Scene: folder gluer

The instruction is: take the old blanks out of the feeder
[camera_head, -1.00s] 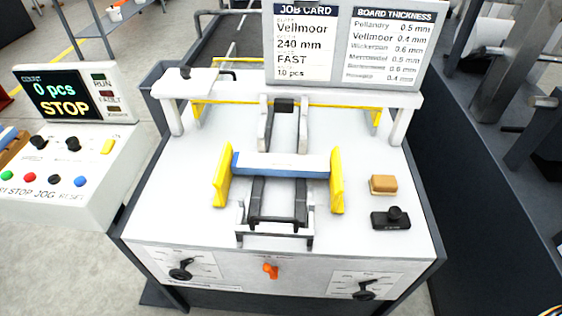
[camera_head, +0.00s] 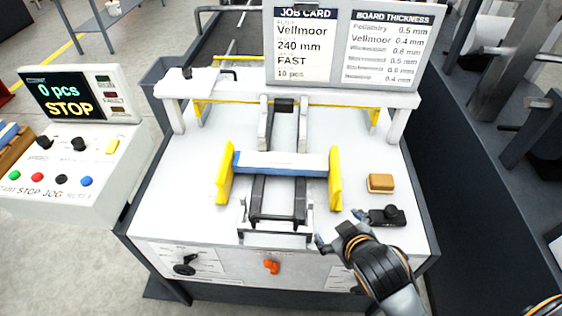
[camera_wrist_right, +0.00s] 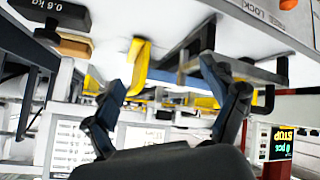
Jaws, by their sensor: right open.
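The old blanks (camera_head: 282,162) lie as a flat white stack with a blue edge on the feeder (camera_head: 279,196), between two yellow side guides (camera_head: 225,174) and (camera_head: 335,178). My right gripper (camera_head: 338,229) is open and empty over the front right of the white table, in front of the right guide and apart from the stack. Its two spread fingers also show in the right wrist view (camera_wrist_right: 165,95), with a yellow guide (camera_wrist_right: 138,66) beyond them. My left gripper is in neither view.
A tan block (camera_head: 380,183) and a black weight (camera_head: 386,216) sit right of the feeder, close to my right gripper. A white crossbar (camera_head: 240,90) and the job card board (camera_head: 350,45) stand behind. The control panel (camera_head: 70,160) reads STOP. The table's left side is clear.

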